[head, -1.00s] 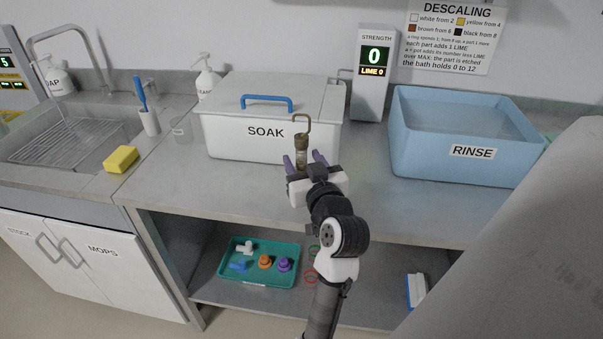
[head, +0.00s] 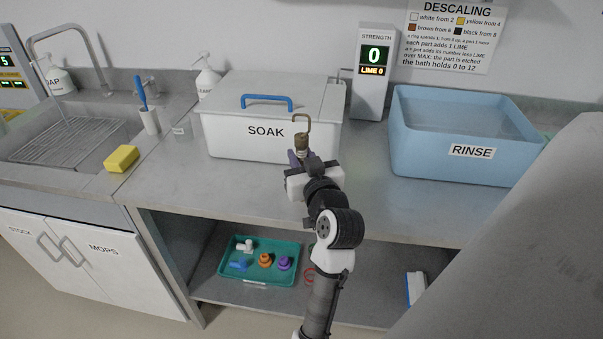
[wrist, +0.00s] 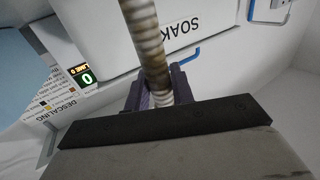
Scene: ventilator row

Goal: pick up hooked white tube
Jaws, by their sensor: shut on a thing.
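The hooked tube (head: 301,136) stands upright in front of the white SOAK box, with its hook at the top. It looks brownish in the head view; in the wrist view it (wrist: 147,35) is whitish with brown stained bands. My gripper (head: 302,158) is shut on the tube's lower part, with purple fingers on either side. The fingers also show in the wrist view (wrist: 160,92). The tube's lower end is hidden behind my gripper, so I cannot tell whether it touches the counter.
The lidded SOAK box (head: 228,138) is close behind the tube. A blue RINSE tub (head: 420,158) stands to the right and a STRENGTH display (head: 373,90) reading 0 behind. A yellow sponge (head: 121,159) lies left. A green tray (head: 260,281) with small parts sits on the lower shelf.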

